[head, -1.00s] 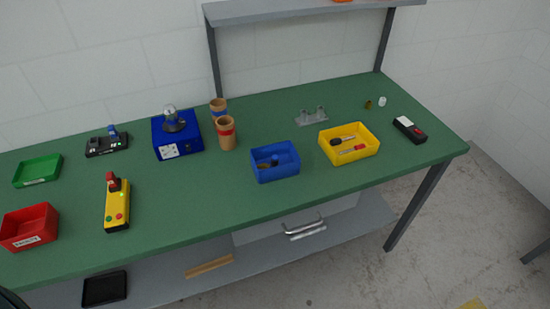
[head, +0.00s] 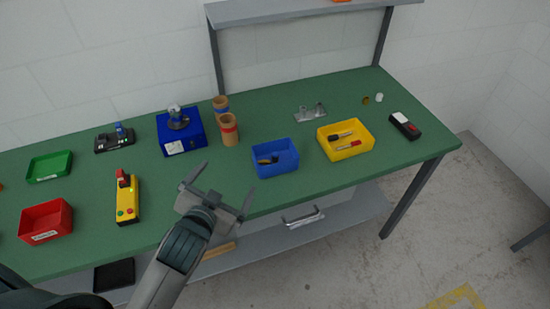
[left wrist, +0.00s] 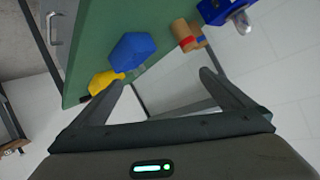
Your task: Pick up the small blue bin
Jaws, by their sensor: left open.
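The small blue bin (head: 275,160) sits on the green workbench in the head view, with a dark-handled tool inside. It also shows in the left wrist view (left wrist: 133,52), beyond my finger on the left. My left gripper (head: 221,188) is open and empty in the head view, to the left of the bin and nearer the front edge, apart from it. The open fingers also show in the left wrist view (left wrist: 162,88). My right gripper is not in view.
A yellow bin (head: 362,150) with tools stands right of the blue bin. Cardboard tubes (head: 229,131) and a blue box (head: 190,143) stand to its left. A yellow button box (head: 127,203) and red bin (head: 46,222) lie further left. Green bench surface (head: 310,178) is clear at front.

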